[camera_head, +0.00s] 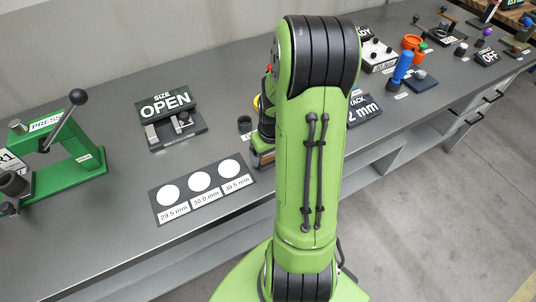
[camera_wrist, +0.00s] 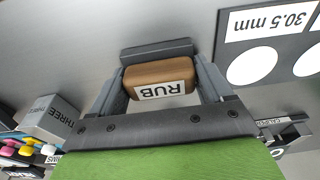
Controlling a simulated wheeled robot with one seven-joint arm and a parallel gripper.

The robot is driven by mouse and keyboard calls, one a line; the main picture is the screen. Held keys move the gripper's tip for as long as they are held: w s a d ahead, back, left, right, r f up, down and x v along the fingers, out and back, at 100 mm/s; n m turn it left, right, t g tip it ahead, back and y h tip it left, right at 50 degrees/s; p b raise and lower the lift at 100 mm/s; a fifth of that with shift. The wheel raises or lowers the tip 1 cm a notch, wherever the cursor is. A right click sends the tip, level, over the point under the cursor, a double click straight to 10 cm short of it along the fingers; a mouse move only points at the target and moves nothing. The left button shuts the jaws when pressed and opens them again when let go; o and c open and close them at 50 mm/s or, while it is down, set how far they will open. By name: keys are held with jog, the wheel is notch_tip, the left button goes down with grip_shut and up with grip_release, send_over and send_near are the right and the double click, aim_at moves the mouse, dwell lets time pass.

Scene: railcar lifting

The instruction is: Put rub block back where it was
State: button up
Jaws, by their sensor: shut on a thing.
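The rub block is a brown block (camera_wrist: 160,76) with a white label reading RUB. In the wrist view it sits between the two fingers of my gripper (camera_wrist: 158,84), which is shut on it. A dark grey bar (camera_wrist: 157,50) shows just beyond the block; I cannot tell whether they touch. In the head view my green arm hides most of the gripper. A brown edge, apparently the block (camera_head: 262,159), shows left of the arm above the grey bench (camera_head: 110,190). I cannot tell whether the block rests on the bench.
A card with three white circles (camera_head: 202,190) lies left of the arm. Behind it stand the SIZE OPEN fixture (camera_head: 167,115) and a small black cylinder (camera_head: 245,124). The green press (camera_head: 65,160) is far left. Blue-handled and orange items (camera_head: 402,68) stand to the right.

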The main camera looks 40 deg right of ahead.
aim_at(271, 162)
jog(key=shift+r, duration=0.1)
jog(key=shift+f, duration=0.2)
jog(key=o, duration=0.9)
notch_tip(271, 162, up, 12)
jog(key=s+p, duration=0.2)
jog(key=p, duration=0.1)
jog(key=s+a+r+n+t, duration=0.2)
jog(key=a+r, duration=0.7)
jog(key=a, duration=0.4)
jog(key=shift+n+t+y, duration=0.3)
jog(key=shift+n+t, duration=0.3)
jog(key=shift+t, duration=0.3)
jog(key=s+a, duration=0.2)
jog(key=s+a+r, duration=0.1)
jog(key=s+a, duration=0.1)
jog(key=s+a+r, duration=0.1)
jog(key=s+a, duration=0.2)
jog(key=shift+s+r, duration=0.1)
jog(key=shift+r, duration=0.1)
